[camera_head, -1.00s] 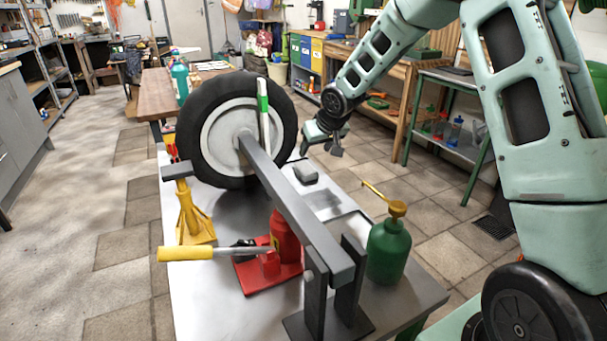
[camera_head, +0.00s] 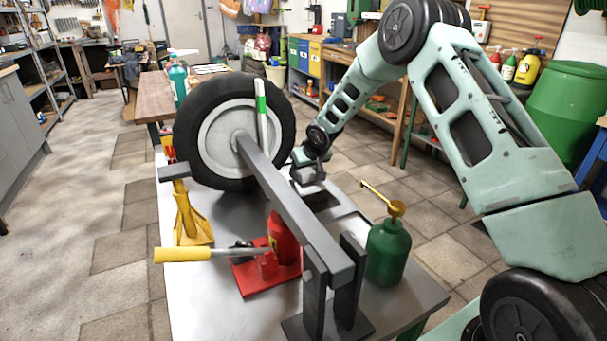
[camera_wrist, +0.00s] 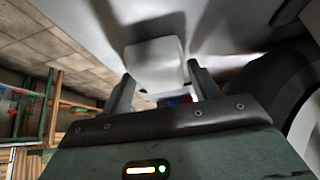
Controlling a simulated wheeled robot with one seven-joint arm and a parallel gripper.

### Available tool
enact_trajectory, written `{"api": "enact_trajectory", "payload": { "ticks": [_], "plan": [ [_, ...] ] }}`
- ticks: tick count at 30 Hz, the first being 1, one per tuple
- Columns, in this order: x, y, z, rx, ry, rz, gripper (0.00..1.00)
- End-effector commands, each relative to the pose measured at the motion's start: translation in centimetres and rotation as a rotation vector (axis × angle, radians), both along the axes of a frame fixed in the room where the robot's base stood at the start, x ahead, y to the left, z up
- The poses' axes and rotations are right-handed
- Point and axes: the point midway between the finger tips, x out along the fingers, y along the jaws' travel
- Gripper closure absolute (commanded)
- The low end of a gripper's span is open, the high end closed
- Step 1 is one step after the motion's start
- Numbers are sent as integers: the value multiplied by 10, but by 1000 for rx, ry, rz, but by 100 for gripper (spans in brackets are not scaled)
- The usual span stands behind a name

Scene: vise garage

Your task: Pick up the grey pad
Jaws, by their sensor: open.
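The grey pad (camera_wrist: 156,66) is a pale block with rounded edges in the wrist view. It lies just past my fingertips, roughly between them. My gripper (camera_head: 308,172) is open and reaches down over the pad at the far right of the metal table, beside the wheel. In the head view the gripper covers much of the pad. I cannot tell whether the fingers touch it.
A black-tyred wheel (camera_head: 190,150) stands close left of my gripper. A dark grey bar (camera_head: 290,210) runs toward the front. A green oil can (camera_head: 388,252), a red jack (camera_head: 284,240) and a yellow stand (camera_head: 190,220) stand on the table (camera_head: 200,290).

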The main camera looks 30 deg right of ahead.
Motion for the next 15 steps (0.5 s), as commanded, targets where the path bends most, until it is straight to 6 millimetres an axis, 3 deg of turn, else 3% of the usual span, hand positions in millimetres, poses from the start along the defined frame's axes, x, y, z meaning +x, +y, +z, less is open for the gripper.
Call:
{"api": "enact_trajectory", "payload": {
  "ticks": [5, 8, 9, 15],
  "plan": [
    [0, 0, 0, 0, 0, 0, 42],
    [0, 0, 0, 0, 0, 0, 70],
    [0, 0, 0, 0, 0, 0, 73],
    [0, 0, 1, 0, 0, 0, 73]
  ]
}}
